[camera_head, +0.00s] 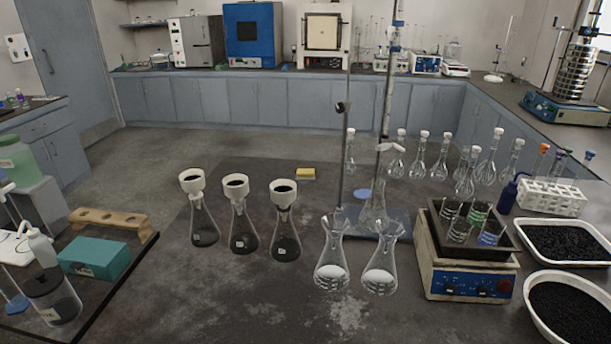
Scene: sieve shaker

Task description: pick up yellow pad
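The yellow pad (306,174) is a small flat yellow block with a pale lower edge. It lies on the dark bench top in the middle of the head view, behind the row of flasks. Nothing covers it. Neither of my grippers shows in this view.
Three dark-filled flasks with white funnels (240,215) stand in front left of the pad. A stand rod (345,150) and clear flasks (332,260) are to its right. A hot plate (465,265) and trays of black granules (568,241) fill the right. The bench left of the pad is clear.

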